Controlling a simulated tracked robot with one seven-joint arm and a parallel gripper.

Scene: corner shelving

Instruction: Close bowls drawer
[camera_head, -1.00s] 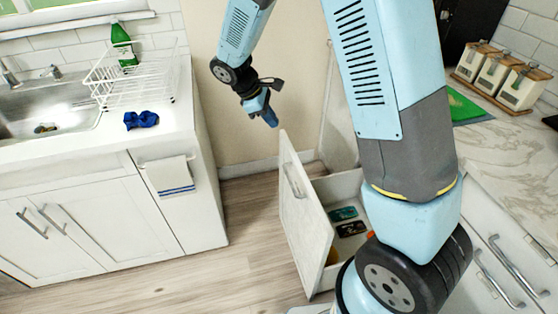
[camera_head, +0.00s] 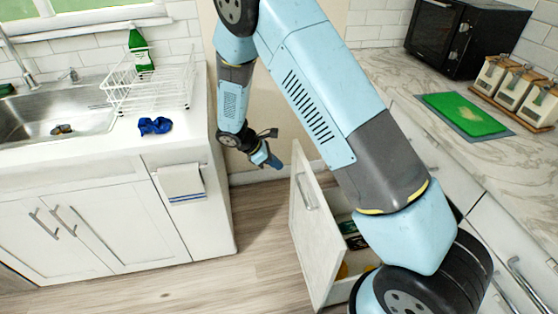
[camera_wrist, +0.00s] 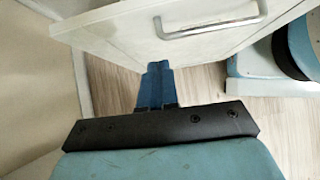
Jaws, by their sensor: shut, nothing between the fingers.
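The bowls drawer (camera_head: 318,238) stands pulled out from the right-hand cabinets, with its white front panel and metal handle facing left. Items inside it are partly hidden behind my arm. My gripper (camera_head: 277,163) is at the far upper end of the drawer front, just left of its top corner. In the wrist view, the blue fingers of my gripper (camera_wrist: 158,72) are together and empty, pointing at the edge of the white drawer front (camera_wrist: 135,35). The handle (camera_wrist: 210,27) is beyond, to the right. I cannot tell whether the fingertips touch the panel.
A sink counter (camera_head: 185,128) with a dish rack (camera_head: 150,85), a blue cloth (camera_head: 155,125) and a hanging towel (camera_head: 181,183) stands on the left. The right counter (camera_head: 400,75) holds a green cutting board (camera_head: 462,113), canisters and a microwave (camera_head: 455,38). Wooden floor (camera_head: 225,285) lies clear between.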

